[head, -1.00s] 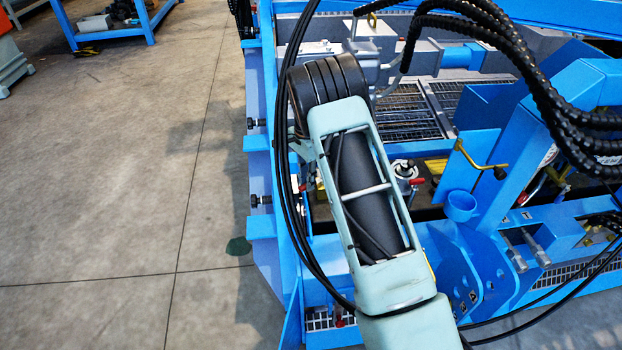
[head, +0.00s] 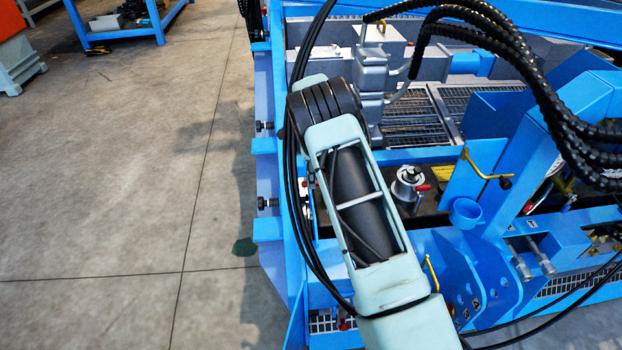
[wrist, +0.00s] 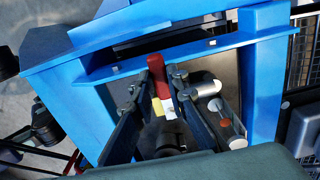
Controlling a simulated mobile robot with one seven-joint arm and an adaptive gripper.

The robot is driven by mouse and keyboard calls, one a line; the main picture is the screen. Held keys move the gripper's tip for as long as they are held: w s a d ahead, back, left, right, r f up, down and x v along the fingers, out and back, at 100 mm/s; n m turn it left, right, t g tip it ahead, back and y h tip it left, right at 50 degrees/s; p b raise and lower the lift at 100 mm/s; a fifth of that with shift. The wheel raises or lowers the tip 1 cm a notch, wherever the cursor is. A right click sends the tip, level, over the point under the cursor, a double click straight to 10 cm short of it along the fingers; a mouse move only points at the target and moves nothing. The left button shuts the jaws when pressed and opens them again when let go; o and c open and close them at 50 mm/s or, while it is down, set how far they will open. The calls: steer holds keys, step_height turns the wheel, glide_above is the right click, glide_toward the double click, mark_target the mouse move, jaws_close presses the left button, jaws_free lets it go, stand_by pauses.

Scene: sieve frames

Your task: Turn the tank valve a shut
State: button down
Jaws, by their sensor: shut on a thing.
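In the wrist view, a red valve handle (wrist: 155,61) stands between the tips of my gripper (wrist: 157,78). The two dark fingers close in on it from both sides, and my gripper is shut on it. Yellow and white parts (wrist: 161,104) show just below the red piece, between the fingers. The valve body is mostly hidden by the fingers and palm. In the head view, my own arm covers the gripper and the held handle. I see no label telling which valve this is.
A blue frame (wrist: 262,70) surrounds the handle closely. A silver cylinder (wrist: 205,85) and a clear tube with an orange piece (wrist: 225,122) stand right of the fingers. In the head view, a silver fitting with a red lever (head: 408,184) sits right of my arm. Floor at left is open.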

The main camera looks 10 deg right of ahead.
steer(key=shift+w, duration=0.1)
steer(key=c, duration=1.9)
jaws_free()
step_height(320, 180, up, 12)
steer(key=shift+r, duration=0.1)
